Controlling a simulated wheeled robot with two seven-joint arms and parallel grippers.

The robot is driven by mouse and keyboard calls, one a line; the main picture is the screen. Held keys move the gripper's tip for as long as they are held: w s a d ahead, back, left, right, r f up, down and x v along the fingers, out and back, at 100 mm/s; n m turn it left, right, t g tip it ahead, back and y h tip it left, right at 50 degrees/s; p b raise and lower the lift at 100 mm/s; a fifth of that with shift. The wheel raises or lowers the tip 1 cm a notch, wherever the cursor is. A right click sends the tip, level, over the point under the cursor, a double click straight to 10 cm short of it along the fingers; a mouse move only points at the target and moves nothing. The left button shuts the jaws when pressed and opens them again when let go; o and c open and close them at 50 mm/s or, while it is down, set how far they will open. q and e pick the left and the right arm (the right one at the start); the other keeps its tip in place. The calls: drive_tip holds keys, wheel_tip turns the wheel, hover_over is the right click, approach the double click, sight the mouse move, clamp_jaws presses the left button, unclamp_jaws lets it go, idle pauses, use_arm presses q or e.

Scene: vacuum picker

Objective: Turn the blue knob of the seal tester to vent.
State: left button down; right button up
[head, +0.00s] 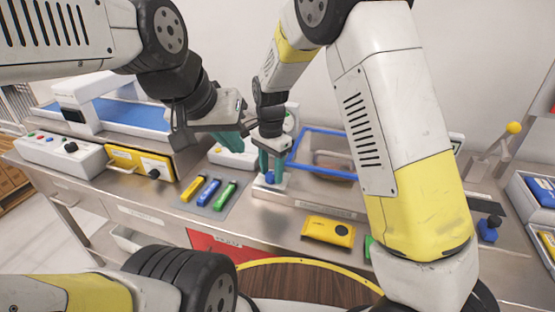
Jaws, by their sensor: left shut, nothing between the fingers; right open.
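The seal tester appears to be the clear box with a blue rim (318,130) on the steel bench, partly hidden by my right arm. A small blue knob (270,178) sits at its front left corner, and its pointing direction is too small to read. My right gripper (272,167) is open and points down, with its teal fingers right at the knob, one on each side. I cannot tell whether they touch it. My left gripper (232,141) is shut and empty, held above the bench to the left of the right gripper.
Yellow, blue and green tubes (209,192) lie on a grey mat to the left. A yellow device (328,231) lies at the bench's front. A machine with a blue belt (130,113) stands at the back left. A lever with a yellow ball (513,128) and blue trays (540,190) are right.

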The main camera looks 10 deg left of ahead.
clamp_jaws()
drive_tip(key=shift+n, duration=0.3)
drive_tip(key=n, duration=0.9)
drive_tip(key=shift+n, duration=2.1)
